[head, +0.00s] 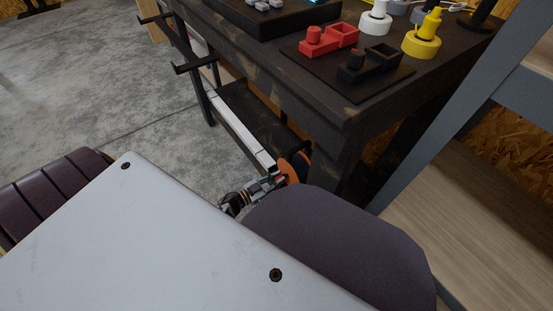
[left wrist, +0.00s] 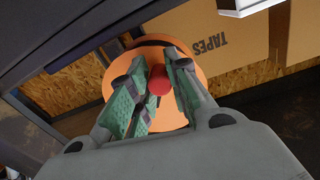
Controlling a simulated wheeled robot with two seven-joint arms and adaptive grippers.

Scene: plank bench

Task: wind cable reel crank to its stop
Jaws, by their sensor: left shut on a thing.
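The cable reel (head: 297,168) shows in the head view as an orange disc beside the leg of the dark bench, partly hidden by my own body. In the left wrist view the orange reel (left wrist: 118,68) fills the middle, with a red crank knob (left wrist: 158,80) in front of it. My left gripper (head: 277,181) is at the reel. In the left wrist view its green-padded fingers (left wrist: 157,90) stand on both sides of the red knob and are shut on it. The rest of the crank is hidden behind the fingers. My right gripper is not in view.
The dark plank bench (head: 260,68) stands above the reel, with its leg close by. Red, black, yellow and white parts sit on its top. A grey-framed shelf (head: 470,235) is at the right. A cardboard box marked TAPES (left wrist: 235,40) is behind the reel. Concrete floor at left is clear.

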